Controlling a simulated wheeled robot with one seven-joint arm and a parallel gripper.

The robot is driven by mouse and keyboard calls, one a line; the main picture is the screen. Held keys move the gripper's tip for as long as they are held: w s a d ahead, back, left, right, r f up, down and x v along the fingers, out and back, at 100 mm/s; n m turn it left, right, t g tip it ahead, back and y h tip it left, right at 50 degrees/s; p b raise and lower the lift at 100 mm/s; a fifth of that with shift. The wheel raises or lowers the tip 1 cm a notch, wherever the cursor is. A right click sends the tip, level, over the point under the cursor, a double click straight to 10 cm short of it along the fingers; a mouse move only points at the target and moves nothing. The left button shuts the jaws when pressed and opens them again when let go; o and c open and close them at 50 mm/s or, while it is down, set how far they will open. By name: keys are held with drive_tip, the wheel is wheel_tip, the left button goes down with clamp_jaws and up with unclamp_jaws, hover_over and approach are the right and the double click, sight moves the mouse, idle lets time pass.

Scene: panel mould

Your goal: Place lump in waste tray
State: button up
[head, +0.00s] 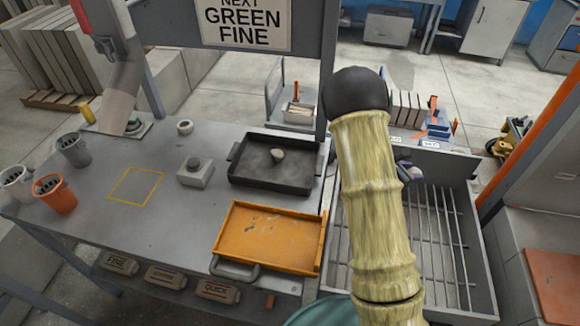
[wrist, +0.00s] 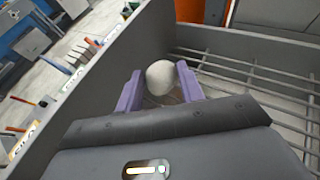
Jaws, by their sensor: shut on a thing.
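My gripper (wrist: 160,84) is shut on a pale, rounded lump (wrist: 161,73) between its two purple fingers in the wrist view. The lump is held over the grey mould box (wrist: 265,38) with its metal bars. In the head view my arm hides most of the gripper and the held lump does not show clearly. A black tray (head: 247,183) on the grey table holds another small pale lump (head: 277,155). An orange tray (head: 228,222) in front of it holds only small specks. No label shows which tray is for waste.
The barred mould box (head: 483,262) stands right of the table. A yellow outlined square (head: 136,187) is bare. A sign post rises behind the black tray.

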drive_tip(key=w+a+r+n+t+y, duration=0.1)
drive_tip(key=w+a+n+t+y, duration=0.1)
drive_tip(key=a, duration=1.2)
drive_tip(key=w+a+r+n+t+y+b, duration=0.1)
drive_tip(key=w+a+n+t+y, duration=0.2)
drive_tip(key=a, duration=1.2)
drive_tip(key=w+a+r+n+t+y, duration=0.2)
drive_tip(key=a+n, duration=0.4)
drive_tip(key=a, duration=0.8)
drive_tip(key=w+t+y, duration=0.1)
drive_tip(key=y, duration=0.1)
drive_tip(key=shift+a+t+y+b, duration=0.2)
drive_tip(key=shift+t+y+b, duration=0.1)
drive_tip(key=shift+b, duration=0.05)
drive_tip(key=shift+f, duration=0.1)
wheel_tip(320, 180, down, 6)
drive_tip(key=shift+r+p, duration=0.15)
drive_tip(key=shift+p, duration=0.35)
drive_tip(key=shift+f+p, duration=0.4)
drive_tip(key=shift+f, duration=1.7)
